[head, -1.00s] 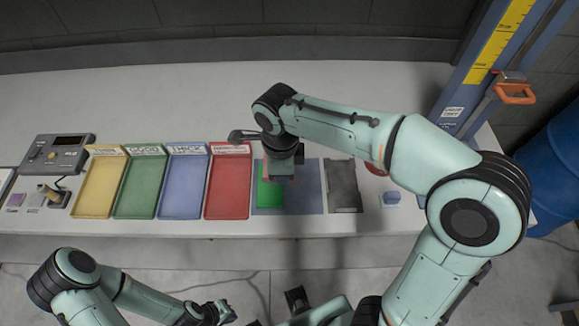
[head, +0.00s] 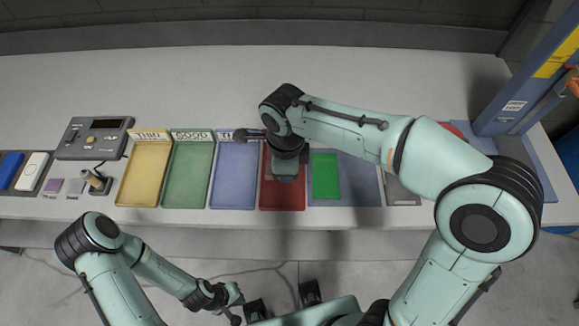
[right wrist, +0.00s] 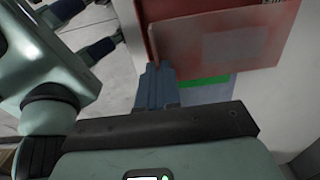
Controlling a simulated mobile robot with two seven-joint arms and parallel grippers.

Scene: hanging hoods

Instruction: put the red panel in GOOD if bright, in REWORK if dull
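In the right wrist view the red panel (right wrist: 215,45) is a thin flat sheet, pale red with a faint grey rectangular patch. My right gripper (right wrist: 155,72) appears shut on its near edge. In the head view my right gripper (head: 286,172) is above the red tray (head: 282,200), and the arm hides most of the panel and that tray's label. The green tray (head: 188,180) is labelled GOOD and looks empty. My left gripper (head: 236,304) is low in front of the bench, away from the panel; its finger gap is unclear.
A green panel (head: 325,175) lies on a blue mat (head: 362,180) right of the red tray. Yellow (head: 146,175) and blue (head: 234,178) trays flank the green one. A grey meter box (head: 95,138) stands at left. The bench behind the trays is clear.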

